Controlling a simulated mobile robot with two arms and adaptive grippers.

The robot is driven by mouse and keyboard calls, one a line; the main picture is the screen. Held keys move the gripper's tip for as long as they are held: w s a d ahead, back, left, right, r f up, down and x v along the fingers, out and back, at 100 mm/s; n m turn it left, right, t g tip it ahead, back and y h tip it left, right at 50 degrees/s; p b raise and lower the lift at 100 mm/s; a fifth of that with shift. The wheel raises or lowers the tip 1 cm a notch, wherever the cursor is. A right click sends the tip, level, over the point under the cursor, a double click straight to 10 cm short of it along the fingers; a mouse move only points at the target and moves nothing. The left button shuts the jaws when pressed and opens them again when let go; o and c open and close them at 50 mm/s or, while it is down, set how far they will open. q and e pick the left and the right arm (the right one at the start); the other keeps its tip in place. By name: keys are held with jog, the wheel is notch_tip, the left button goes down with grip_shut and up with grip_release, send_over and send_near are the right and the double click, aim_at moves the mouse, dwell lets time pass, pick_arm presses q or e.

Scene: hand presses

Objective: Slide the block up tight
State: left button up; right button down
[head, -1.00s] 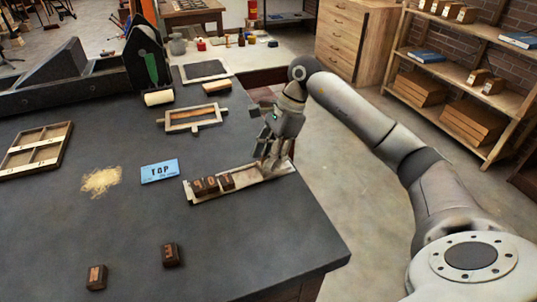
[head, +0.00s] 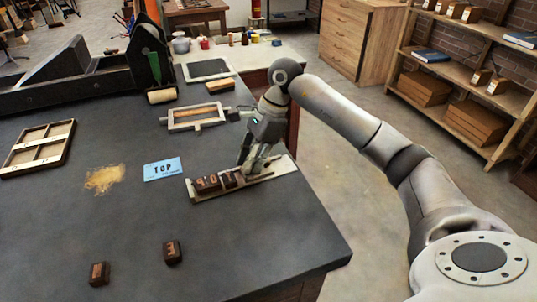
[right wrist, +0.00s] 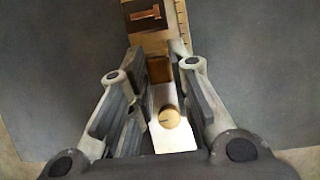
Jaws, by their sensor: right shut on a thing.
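The shallow tray (head: 284,166) lies near the table's right edge, with dark lettered blocks (head: 207,184) standing in a row at its left end. My right gripper (head: 247,174) reaches down into it just right of the row. In the right wrist view its fingers (right wrist: 158,66) are closed around a small brownish block (right wrist: 158,68), whose sides they partly hide. A round brass knob (right wrist: 169,117) shows on the tray's floor behind. My left gripper is out of view.
Two loose dark blocks lie near the front, one left (head: 99,273) and one right (head: 172,252). A blue "TOP" card (head: 162,169) lies left of the tray. Behind are a metal frame (head: 171,125) and a roller (head: 162,96).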

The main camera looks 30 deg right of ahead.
aim_at(233, 174)
jog(key=a, duration=0.3)
jog(key=shift+w+a, duration=0.3)
jog(key=shift+w, duration=0.05)
jog(key=c, duration=1.3)
grip_release()
jog(key=v, duration=1.2)
